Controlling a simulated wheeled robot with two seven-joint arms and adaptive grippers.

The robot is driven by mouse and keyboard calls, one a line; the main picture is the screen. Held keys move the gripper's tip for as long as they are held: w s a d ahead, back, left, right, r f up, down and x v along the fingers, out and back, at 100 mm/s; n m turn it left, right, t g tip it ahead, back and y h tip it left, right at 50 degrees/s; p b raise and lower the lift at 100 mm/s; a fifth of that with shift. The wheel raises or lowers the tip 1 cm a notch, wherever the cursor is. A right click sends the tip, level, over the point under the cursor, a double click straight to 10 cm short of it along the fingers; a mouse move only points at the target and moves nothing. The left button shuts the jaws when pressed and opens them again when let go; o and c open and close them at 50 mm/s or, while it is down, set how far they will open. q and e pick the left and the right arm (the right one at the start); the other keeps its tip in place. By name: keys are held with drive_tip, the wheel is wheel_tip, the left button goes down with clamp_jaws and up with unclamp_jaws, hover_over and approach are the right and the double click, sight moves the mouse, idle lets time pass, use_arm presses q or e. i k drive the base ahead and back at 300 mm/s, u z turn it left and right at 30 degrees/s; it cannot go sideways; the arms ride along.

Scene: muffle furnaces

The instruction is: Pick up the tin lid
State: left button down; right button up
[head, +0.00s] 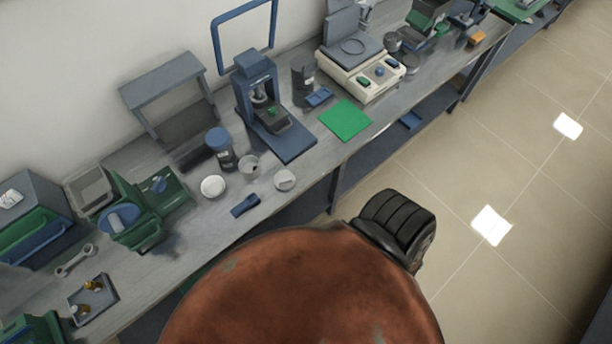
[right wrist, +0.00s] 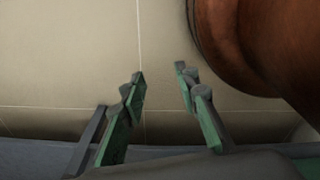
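Two small round pale pieces lie near the front of the grey bench in the head view. One is a white disc or shallow dish (head: 213,186); the other is a light grey disc with a mark across it (head: 285,180). I cannot tell for certain which is the tin lid. A small open tin (head: 249,166) stands between and behind them. My right gripper (right wrist: 160,72) shows in the right wrist view, its green and grey fingers apart with nothing between them, above floor tiles. My left gripper is in neither view.
A dark blue piece (head: 245,205) lies at the bench's front edge between the discs. A blue-lidded jar (head: 220,148) and a blue press (head: 270,110) stand behind. A green mat (head: 345,120) lies to the right. The tiled floor (head: 520,180) in front is clear.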

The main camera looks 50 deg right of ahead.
sight(284, 181)
drive_tip(key=z, duration=0.85)
drive_tip(key=k, duration=0.3)
drive_tip(key=z, duration=0.45)
drive_tip(key=i, duration=0.45)
